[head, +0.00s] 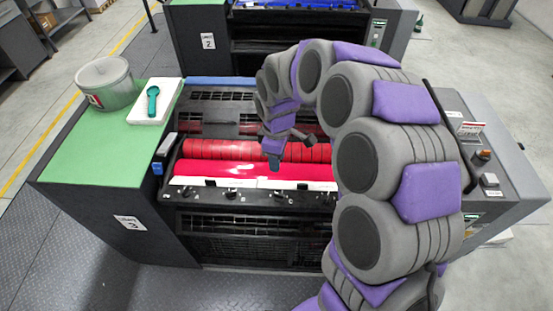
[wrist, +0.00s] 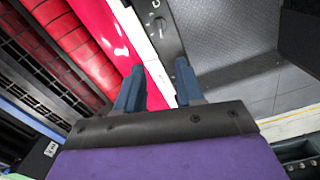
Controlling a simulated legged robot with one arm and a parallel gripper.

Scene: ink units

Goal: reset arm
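My gripper (head: 275,162) is at the end of my purple and grey arm, which arches in from the right in the head view. It hangs over the red rollers of the ink unit (head: 132,222) labelled 3. In the wrist view my gripper (wrist: 160,66) shows two blue fingers with a clear gap between them. Nothing is between the fingers. The red ink tray (wrist: 122,40) and the rollers (wrist: 72,38) lie beyond and to the left of the fingers. I cannot tell the exact height above them.
A grey tub (head: 105,88) and a green tool on a white pad (head: 153,104) are on the unit's green top (head: 100,150). A control panel (head: 485,165) is on the right. A second unit labelled 2 (head: 208,41) stands behind. Floor is open at the left.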

